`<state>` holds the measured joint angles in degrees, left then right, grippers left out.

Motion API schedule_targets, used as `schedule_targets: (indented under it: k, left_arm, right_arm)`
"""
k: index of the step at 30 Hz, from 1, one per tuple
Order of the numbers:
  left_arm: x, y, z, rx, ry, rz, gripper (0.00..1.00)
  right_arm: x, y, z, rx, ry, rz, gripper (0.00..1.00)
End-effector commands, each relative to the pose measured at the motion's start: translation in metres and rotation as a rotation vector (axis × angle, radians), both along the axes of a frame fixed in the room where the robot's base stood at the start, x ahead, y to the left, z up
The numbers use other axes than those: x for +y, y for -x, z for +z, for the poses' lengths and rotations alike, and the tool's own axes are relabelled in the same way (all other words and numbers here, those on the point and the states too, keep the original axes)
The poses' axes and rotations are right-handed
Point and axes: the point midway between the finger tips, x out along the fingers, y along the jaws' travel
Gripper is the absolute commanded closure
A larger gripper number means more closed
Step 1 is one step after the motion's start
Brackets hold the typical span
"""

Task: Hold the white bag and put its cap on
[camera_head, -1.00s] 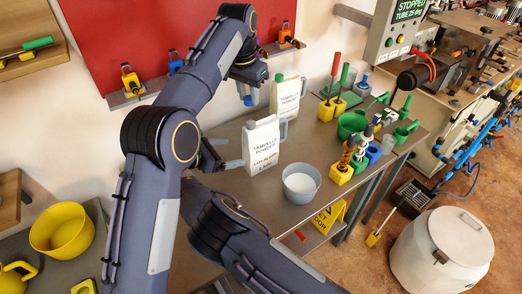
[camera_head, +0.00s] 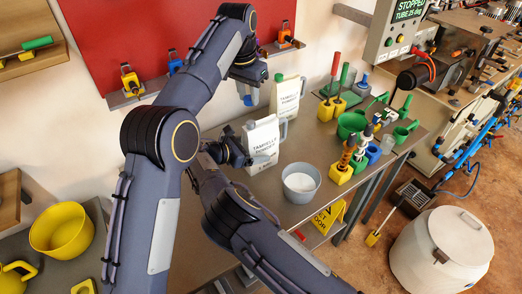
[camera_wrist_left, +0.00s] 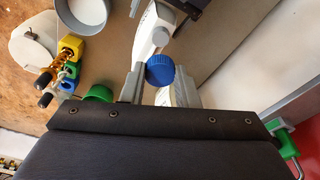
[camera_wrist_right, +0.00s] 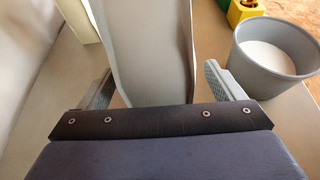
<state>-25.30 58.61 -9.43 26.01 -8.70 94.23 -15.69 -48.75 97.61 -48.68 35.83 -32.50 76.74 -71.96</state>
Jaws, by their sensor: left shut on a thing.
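The white bag (camera_head: 262,134), with printed text and a grey handle, stands upright on the table. It also shows in the left wrist view (camera_wrist_left: 147,28) and, large, in the right wrist view (camera_wrist_right: 146,45). My left gripper (camera_head: 247,97) is above the bag in the head view, shut on a blue cap (camera_wrist_left: 160,69). The cap is apart from the bag's top. My right gripper (camera_wrist_right: 163,88) is open, with one finger on each side of the bag and visible gaps. In the head view its finger crosses the bag's front.
A second white bag (camera_head: 285,96) stands close behind. A grey bowl of white powder (camera_head: 300,183) is just right of the front bag. Coloured tools and holders (camera_head: 351,125) crowd the table's right side. A red wall panel (camera_head: 130,40) is behind my left arm.

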Motion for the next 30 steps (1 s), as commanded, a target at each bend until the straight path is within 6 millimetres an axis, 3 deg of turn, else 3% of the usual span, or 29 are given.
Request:
schedule_targets:
  k: [1, 15, 30]
  left_arm:
    - [0.0, 0.0, 0.0, 0.0, 0.0, 0.0, 0.93]
    - [0.0, 0.0, 0.0, 0.0, 0.0, 0.0, 0.93]
    - [0.0, 0.001, -0.05, -0.003, 0.003, 0.0, 0.93]
  right_arm:
    - [0.0, 0.0, 0.0, 0.0, 0.0, 0.0, 0.19]
    - [0.0, 0.0, 0.0, 0.0, 0.0, 0.0, 0.78]
    - [0.0, 0.0, 0.0, 0.0, 0.0, 0.0, 0.78]
